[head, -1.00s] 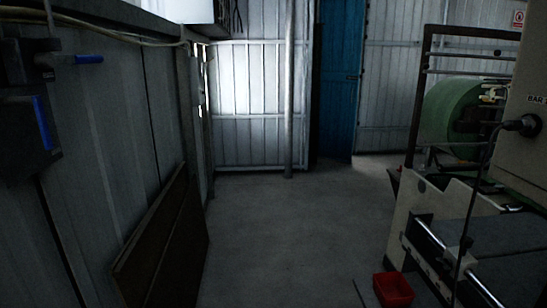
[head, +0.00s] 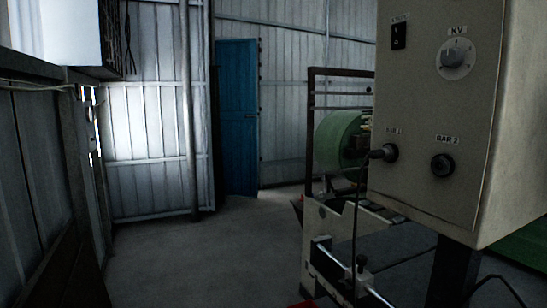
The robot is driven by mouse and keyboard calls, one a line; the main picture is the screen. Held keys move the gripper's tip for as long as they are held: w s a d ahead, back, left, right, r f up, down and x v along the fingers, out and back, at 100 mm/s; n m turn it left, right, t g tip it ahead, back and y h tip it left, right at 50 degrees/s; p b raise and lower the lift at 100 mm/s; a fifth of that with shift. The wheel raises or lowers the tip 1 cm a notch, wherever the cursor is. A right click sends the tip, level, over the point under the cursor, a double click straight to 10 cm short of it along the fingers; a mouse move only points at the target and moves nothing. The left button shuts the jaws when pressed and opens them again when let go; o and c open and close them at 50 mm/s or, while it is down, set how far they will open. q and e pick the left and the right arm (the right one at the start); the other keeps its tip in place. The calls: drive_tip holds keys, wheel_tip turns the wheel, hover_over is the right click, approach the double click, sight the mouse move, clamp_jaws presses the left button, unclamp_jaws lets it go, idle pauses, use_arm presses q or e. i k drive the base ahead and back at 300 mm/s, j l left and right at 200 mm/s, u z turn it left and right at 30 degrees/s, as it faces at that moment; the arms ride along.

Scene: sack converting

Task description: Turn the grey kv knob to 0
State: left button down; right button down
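The grey KV knob (head: 456,59) sits on a round white dial plate under a "KV" label, high on the front of a beige control box (head: 415,105) at the right of the head view. The dial's marks are too small for me to read its setting. A black switch (head: 398,36) is to the left of the knob. Below are two sockets: BAR 1 (head: 390,152) with a black plug and cable in it, and BAR 2 (head: 442,165) with nothing plugged in. Neither of my grippers shows in the head view.
The machine frame (head: 336,222) with a green roll (head: 338,139) stands beside and behind the box. Part of a red container (head: 303,304) shows at the bottom edge. The concrete floor (head: 205,255) is clear ahead toward a blue door (head: 237,115). A wall runs along the left.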

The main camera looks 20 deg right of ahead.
sight(450, 57)
drive_tip(key=l+z, duration=0.1)
drive_tip(key=z, duration=1.2)
